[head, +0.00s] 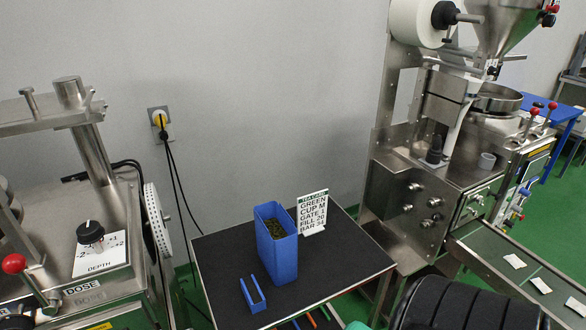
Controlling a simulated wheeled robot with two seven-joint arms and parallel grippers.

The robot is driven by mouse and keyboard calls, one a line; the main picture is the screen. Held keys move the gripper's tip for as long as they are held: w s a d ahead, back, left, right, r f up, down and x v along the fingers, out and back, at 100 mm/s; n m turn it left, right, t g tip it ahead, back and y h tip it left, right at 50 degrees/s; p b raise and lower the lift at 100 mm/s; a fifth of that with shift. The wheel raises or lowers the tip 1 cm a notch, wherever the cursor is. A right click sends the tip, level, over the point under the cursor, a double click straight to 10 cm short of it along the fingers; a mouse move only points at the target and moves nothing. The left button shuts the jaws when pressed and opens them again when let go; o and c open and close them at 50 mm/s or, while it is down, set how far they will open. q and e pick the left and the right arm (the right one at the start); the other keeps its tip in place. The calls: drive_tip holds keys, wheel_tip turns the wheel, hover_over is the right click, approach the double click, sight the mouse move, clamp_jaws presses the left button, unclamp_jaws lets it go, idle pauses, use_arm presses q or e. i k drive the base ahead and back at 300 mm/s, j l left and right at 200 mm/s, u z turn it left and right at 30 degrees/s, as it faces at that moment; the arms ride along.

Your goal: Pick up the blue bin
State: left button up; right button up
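The blue bin (277,255) is a tall, upright, open-topped box standing on the dark top of a small table (222,249). Dark greenish loose leaves (276,227) show inside near its rim. Neither of my grippers shows in the head view, and nothing is seen touching the bin.
A small blue open channel-shaped piece (253,299) lies left in front of the bin. A white printed card (312,212) stands behind it to the right. Steel machines flank the table: a dosing one (100,262) left, a packing one (440,190) right with a conveyor (505,262).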

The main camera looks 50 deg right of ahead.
sight(277, 233)
drive_tip(key=z, duration=1.35)
